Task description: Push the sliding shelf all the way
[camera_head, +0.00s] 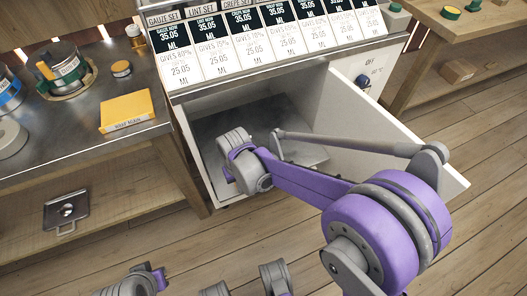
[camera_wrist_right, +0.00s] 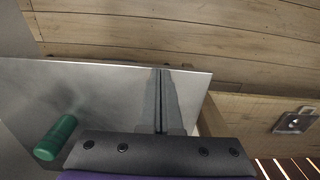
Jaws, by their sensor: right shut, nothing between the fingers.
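The sliding shelf (camera_head: 212,132) is a flat grey metal plate inside the open white cabinet, low under the counter. In the right wrist view a grey metal plate (camera_wrist_right: 110,85), seemingly this shelf, lies under my fingers. My right gripper (camera_wrist_right: 162,72) is shut and empty, its fingertips near the plate's edge. I cannot tell whether they touch it. In the head view my right wrist covers part of the shelf and hides the fingers. My left gripper's fingers do not show; only grey and purple parts of mine are at the bottom.
The white door (camera_head: 375,125) stands open to the right of my forearm. A green cylinder (camera_wrist_right: 55,138) is at the left of the wrist view. A metal counter (camera_head: 60,145) with a yellow box (camera_head: 127,110) is on the left. A square lid (camera_head: 66,212) lies below. Wooden floor is clear at right.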

